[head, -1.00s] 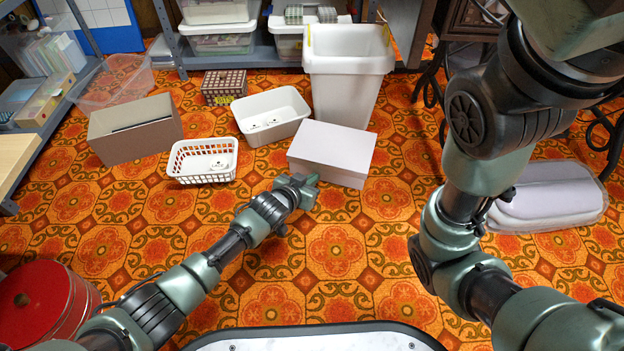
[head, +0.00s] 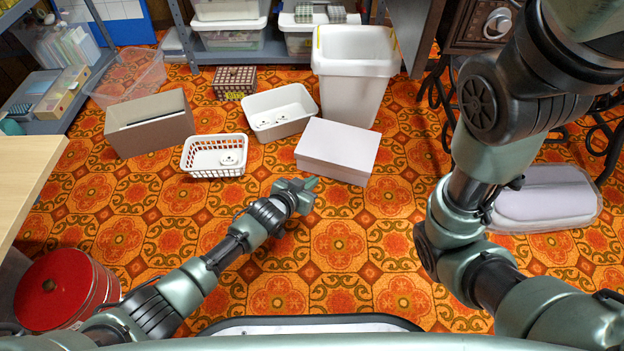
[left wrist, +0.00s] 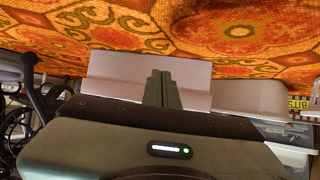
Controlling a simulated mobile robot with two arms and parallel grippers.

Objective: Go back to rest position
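My left arm reaches out low over the patterned floor. Its gripper (head: 308,185) is just in front of a closed white box (head: 338,150) in the head view. In the left wrist view its two fingers (left wrist: 162,90) lie side by side, shut, with nothing visible between them. The white box (left wrist: 115,75) shows behind them there; whether they touch it I cannot tell. My right arm is folded upward at the right of the head view, and its gripper is outside the picture.
A white basket (head: 214,156), white tub (head: 279,112), cardboard box (head: 148,122) and tall white bin (head: 354,75) stand beyond the left gripper. A wooden tabletop (head: 28,175) and red round tin (head: 58,288) are at left. A white lidded container (head: 545,198) lies at right.

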